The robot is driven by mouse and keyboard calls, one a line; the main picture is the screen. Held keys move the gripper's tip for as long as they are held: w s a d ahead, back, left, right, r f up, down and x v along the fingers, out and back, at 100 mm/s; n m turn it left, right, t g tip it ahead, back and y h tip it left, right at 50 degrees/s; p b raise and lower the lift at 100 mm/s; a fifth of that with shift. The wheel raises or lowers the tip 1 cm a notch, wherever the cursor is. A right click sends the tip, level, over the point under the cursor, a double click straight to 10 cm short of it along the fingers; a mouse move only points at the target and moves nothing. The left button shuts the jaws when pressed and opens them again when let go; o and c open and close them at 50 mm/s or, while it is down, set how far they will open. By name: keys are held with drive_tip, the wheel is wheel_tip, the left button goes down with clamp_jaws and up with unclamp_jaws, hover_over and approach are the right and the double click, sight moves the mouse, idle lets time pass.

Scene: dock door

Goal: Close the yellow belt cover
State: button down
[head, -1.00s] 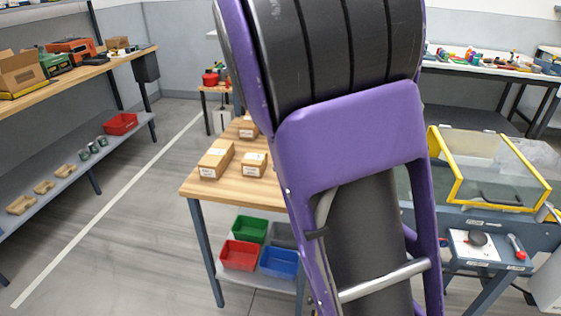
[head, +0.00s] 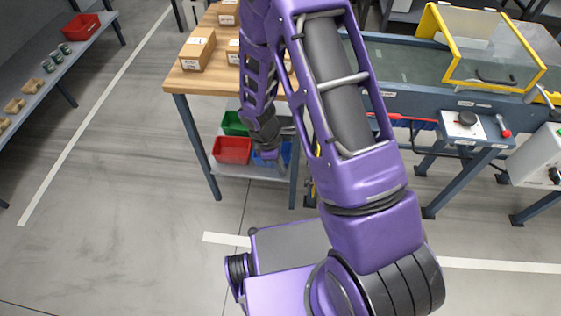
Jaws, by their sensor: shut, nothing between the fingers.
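The yellow belt cover (head: 493,90) is a yellow frame with clear panels over the conveyor belt (head: 405,62) at the upper right. A dark handle (head: 495,80) shows near its front lower edge. The frame looks raised and tilted, but I cannot tell how far it stands open. My gripper (head: 268,157) is small in the picture, hanging low in front of the bins under the wooden table. It is shut and empty, well to the left of the cover and apart from it.
A wooden table (head: 190,84) with cardboard boxes (head: 197,50) stands left of the conveyor. A red bin (head: 232,150) and others sit on its lower shelf. A control panel (head: 470,127) and a white box (head: 540,155) are at the conveyor's front. The floor in front is open.

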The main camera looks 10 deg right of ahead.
drive_tip(key=s+d+f, duration=0.1)
drive_tip(key=d+f, duration=0.3)
drive_tip(key=shift+s+d+f+b, duration=0.2)
drive_tip(key=shift+s+d+b, duration=0.05)
drive_tip(key=shift+d+b, duration=0.15)
drive_tip(key=shift+d, duration=0.1)
